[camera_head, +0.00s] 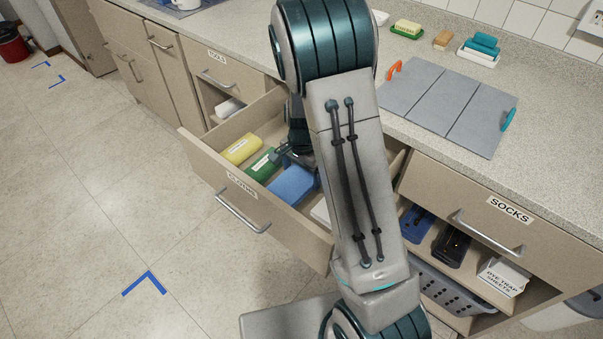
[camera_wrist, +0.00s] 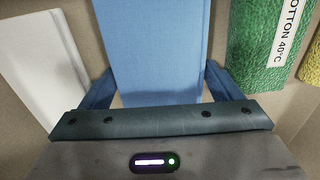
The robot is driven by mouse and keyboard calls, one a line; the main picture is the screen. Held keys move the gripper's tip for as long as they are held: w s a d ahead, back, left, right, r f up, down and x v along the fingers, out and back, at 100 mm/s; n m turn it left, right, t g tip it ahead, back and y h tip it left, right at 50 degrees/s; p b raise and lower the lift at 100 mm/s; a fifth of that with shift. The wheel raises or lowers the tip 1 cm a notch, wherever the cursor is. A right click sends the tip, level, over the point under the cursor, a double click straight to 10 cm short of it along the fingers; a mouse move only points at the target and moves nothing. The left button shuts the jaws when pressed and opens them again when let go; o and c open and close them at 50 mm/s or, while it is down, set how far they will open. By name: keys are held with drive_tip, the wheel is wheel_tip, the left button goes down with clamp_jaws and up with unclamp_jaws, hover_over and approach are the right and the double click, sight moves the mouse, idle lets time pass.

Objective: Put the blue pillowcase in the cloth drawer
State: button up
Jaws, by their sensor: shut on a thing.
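The cloth drawer (camera_head: 228,192) is pulled out, with a label on its front. The blue pillowcase (camera_head: 293,186) is a folded blue block inside the drawer's walls, next to a green folded cloth. It also shows in the wrist view (camera_wrist: 152,55), between my fingers. My gripper (camera_wrist: 155,90) is shut on it, one finger at each side. In the head view my arm hides part of the drawer and most of my gripper. I cannot tell whether the pillowcase touches the drawer floor.
In the drawer are a yellow cloth (camera_head: 241,149), a green cloth (camera_head: 263,164) and a white item (camera_wrist: 42,62). A socks drawer (camera_head: 470,215) is shut at right, above an open shelf. A grey folding board (camera_head: 440,105) lies on the counter.

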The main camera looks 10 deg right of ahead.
sight(302, 173)
drive_tip(key=shift+f, duration=0.15)
drive_tip(key=shift+f, duration=0.15)
drive_tip(key=o, duration=0.5)
wheel_tip(302, 173, up, 11)
drive_tip(key=p, duration=0.1)
drive_tip(key=s+r+n, duration=0.3)
drive_tip(key=s, duration=0.3)
drive_tip(key=s+r+n+t, duration=0.1)
drive_tip(key=s+r+n, duration=0.3)
drive_tip(key=s, duration=0.3)
drive_tip(key=s+r+n+t, duration=0.1)
drive_tip(key=s+r+n, duration=0.2)
drive_tip(key=s, duration=0.4)
drive_tip(key=shift+d+r+n, duration=0.2)
drive_tip(key=shift+r+n, duration=0.2)
drive_tip(key=shift+r, duration=0.05)
